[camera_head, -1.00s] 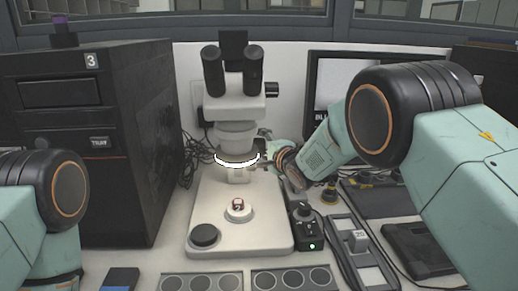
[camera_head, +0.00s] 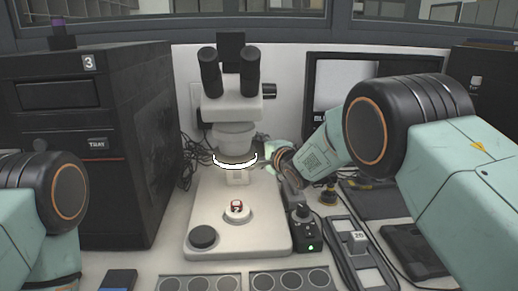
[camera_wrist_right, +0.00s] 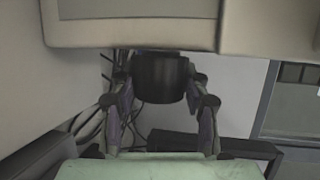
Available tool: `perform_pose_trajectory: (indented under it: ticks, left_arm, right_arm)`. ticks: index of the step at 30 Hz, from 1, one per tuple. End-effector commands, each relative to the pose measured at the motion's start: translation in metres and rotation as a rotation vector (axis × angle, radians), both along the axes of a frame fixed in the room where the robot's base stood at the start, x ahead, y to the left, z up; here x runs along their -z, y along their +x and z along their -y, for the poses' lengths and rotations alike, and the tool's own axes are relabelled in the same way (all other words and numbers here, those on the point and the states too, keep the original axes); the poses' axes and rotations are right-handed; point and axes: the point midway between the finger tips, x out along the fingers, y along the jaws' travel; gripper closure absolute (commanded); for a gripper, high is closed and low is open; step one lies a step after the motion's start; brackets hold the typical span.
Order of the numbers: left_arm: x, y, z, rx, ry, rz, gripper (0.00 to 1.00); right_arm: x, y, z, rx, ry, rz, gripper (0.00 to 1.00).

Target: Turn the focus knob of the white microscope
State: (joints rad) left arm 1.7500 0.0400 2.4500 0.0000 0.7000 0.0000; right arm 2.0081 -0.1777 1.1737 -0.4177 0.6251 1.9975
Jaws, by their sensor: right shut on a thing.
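The white microscope (camera_head: 236,112) stands upright at the middle of the bench, with black eyepieces and a lit ring under its head. My right gripper (camera_head: 268,160) reaches in from the right, beside the microscope's column. In the right wrist view, a black focus knob (camera_wrist_right: 160,78) sits between the two fingers of my right gripper (camera_wrist_right: 162,108), which is shut on it. In the head view the knob is hidden by the gripper and the microscope head. My left arm shows at the lower left, but its gripper is out of view.
A small red-and-white piece (camera_head: 237,206) rests on the microscope base (camera_head: 270,236). A black control box (camera_head: 305,230) with a green light stands right of the base. A tall black cabinet (camera_head: 95,150) is at the left, and a monitor (camera_head: 335,85) is behind my right arm.

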Motion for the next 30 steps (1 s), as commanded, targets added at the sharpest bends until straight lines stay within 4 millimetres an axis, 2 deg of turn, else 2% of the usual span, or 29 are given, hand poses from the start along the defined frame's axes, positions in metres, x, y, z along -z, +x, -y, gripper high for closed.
perform_pose_trajectory:
  ticks: [1, 5, 10, 18, 30]
  left_arm:
    - [0.0, 0.0, 0.0, 0.0, 0.0, 0.0, 0.51]
    - [0.0, 0.0, 0.0, 0.0, 0.0, 0.0, 0.51]
    - [0.006, 0.0, 0.0, 0.0, 0.0, 0.0, 0.51]
    - [0.029, 0.0, 0.0, 0.0, 0.0, 0.0, 0.51]
    - [0.031, 0.0, 0.0, 0.0, 0.0, 0.0, 0.51]
  right_arm:
    - [0.0, 0.0, -0.002, -0.003, -0.002, 0.001, 0.75]
    - [0.0, -0.001, -0.002, -0.004, -0.002, 0.001, 0.85]
    - [0.003, -0.001, -0.003, -0.007, -0.001, 0.035, 0.85]
    - [0.004, -0.001, -0.003, -0.008, -0.001, 0.204, 0.85]
    - [0.001, -0.001, -0.003, -0.007, -0.004, 0.25, 0.85]
